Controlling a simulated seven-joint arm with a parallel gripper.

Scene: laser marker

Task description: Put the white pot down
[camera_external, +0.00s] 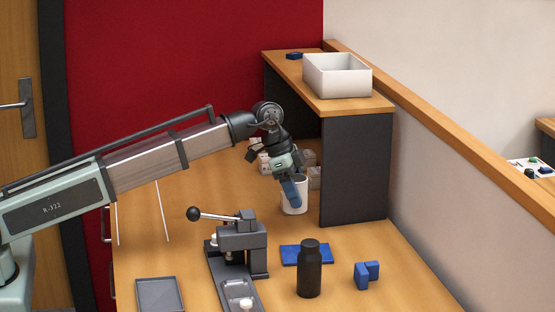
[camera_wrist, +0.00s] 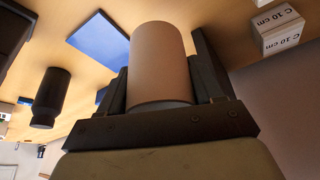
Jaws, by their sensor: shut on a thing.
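The white pot (camera_external: 300,199) is upright in the external view, in front of the shelf's left side. My gripper (camera_external: 290,190) reaches down at it from above and hides part of it. In the wrist view the pot (camera_wrist: 159,60) is a plain pale cylinder between the two dark fingers of my gripper (camera_wrist: 160,75), which are shut on it. I cannot tell whether the pot's base touches the table (camera_external: 180,235).
A lever press (camera_external: 240,245), a blue mat (camera_external: 306,255), a black bottle (camera_external: 309,270) and blue blocks (camera_external: 367,274) stand nearer the camera. White boxes (camera_external: 314,178) are behind the pot. The shelf's dark side panel (camera_external: 355,170) rises close on the right.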

